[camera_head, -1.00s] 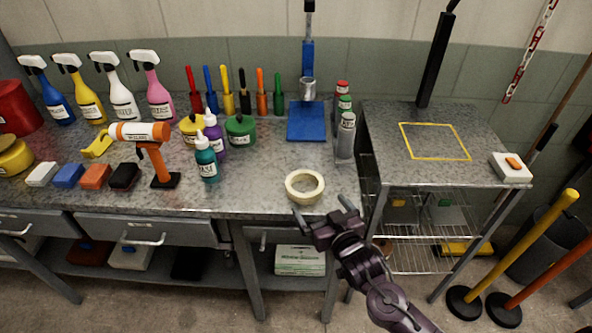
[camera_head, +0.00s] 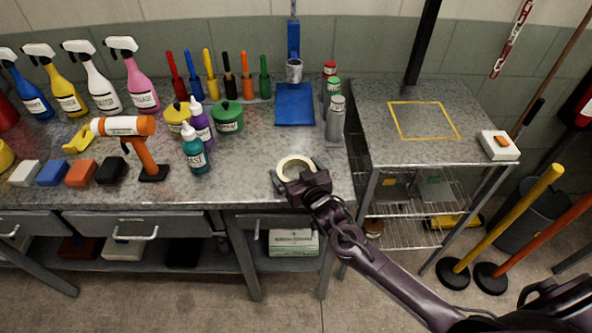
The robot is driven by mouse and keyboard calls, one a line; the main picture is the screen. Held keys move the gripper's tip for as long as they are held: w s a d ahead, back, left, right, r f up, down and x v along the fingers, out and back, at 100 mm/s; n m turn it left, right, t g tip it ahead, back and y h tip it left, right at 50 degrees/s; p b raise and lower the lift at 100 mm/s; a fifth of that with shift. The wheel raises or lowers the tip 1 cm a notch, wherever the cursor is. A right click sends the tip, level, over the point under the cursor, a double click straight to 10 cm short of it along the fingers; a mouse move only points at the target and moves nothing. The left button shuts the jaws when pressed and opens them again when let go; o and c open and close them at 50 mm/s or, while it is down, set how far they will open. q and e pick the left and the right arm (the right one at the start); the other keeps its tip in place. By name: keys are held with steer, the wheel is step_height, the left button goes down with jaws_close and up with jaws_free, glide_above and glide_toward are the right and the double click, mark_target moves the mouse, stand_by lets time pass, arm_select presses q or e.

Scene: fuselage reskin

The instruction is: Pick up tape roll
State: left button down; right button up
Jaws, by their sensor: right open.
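The cream tape roll (camera_head: 293,161) lies flat near the front edge of the workbench. My right gripper (camera_head: 296,172) is over the front of the roll, its open fingers on either side of it. The gripper body hides the front part of the roll, and I cannot tell whether the fingers touch it. My left gripper is not in view.
The workbench (camera_head: 240,178) holds an orange-and-white tool (camera_head: 140,145), a teal bottle (camera_head: 195,150) and spray bottles left of the roll. A side table (camera_head: 365,98) with a yellow outline is at right.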

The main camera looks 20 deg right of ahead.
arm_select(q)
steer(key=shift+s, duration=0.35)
arm_select(e)
steer(key=c, duration=0.8)
steer(key=shift+r, duration=0.1)
arm_select(q)
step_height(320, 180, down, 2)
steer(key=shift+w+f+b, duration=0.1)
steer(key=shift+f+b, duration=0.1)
steer(key=shift+b, duration=1)
arm_select(e)
step_height(320, 180, up, 20)
steer(key=shift+f, duration=0.1)
